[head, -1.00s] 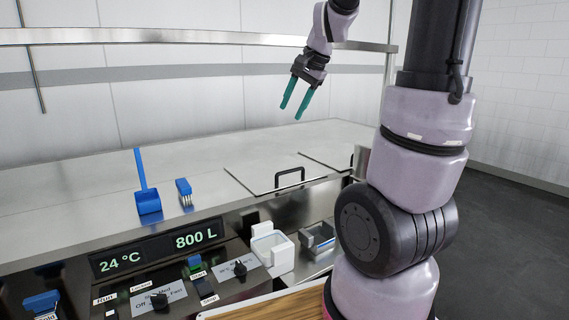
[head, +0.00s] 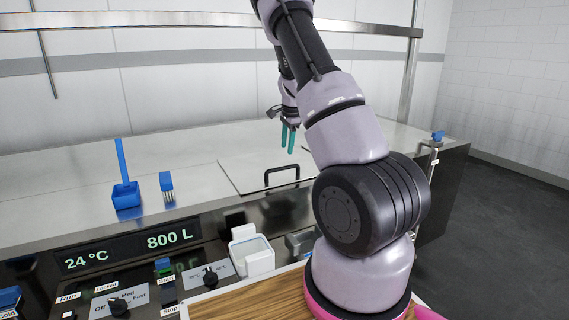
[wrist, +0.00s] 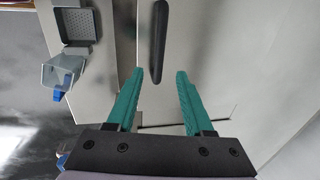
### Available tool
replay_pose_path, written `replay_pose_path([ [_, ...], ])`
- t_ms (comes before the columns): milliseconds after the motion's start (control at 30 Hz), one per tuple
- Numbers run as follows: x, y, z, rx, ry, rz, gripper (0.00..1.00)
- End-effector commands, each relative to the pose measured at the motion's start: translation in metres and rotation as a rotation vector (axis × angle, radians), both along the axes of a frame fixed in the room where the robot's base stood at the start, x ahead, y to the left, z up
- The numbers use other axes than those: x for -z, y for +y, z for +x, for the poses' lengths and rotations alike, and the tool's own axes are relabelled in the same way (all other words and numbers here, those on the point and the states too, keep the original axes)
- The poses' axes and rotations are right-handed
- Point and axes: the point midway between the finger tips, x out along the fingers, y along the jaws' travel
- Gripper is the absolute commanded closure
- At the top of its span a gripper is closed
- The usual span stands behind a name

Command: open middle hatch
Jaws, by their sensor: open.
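The hatch (head: 242,166) is a flat steel panel in the counter top, lying closed, with thin dark seams. Its black bar handle (head: 281,170) stands at the front edge. In the wrist view the handle (wrist: 158,40) lies ahead of the fingertips, in line with the gap between them and apart from both. My gripper (head: 288,140) has teal fingers pointing down, above the panel and behind the handle in the head view. In the wrist view my gripper (wrist: 160,72) is open and empty. My arm hides the right part of the counter.
A white container (head: 251,254) sits at the front edge, near control knobs and a display (head: 128,247). A steel rail (head: 200,22) runs across the back.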

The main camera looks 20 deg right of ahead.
Motion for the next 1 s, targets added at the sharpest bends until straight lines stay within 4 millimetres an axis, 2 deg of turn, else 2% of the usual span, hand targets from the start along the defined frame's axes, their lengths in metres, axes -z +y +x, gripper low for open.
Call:
replay_pose_path([
  [200,0.043,0.000,0.008,0.000,0.003,0.000,0.48],
  [400,0.072,0.000,0.014,-0.001,0.001,0.000,0.48],
  [600,0.083,0.001,0.016,-0.001,0.000,0.001,0.48],
  [833,0.083,0.001,0.016,-0.001,-0.001,0.001,0.48],
  [867,0.083,0.001,0.016,-0.001,-0.001,0.001,0.52],
  [900,0.083,0.001,0.016,-0.001,-0.001,0.001,0.67],
  [1000,0.083,0.001,0.016,-0.001,-0.001,0.001,1.00],
])
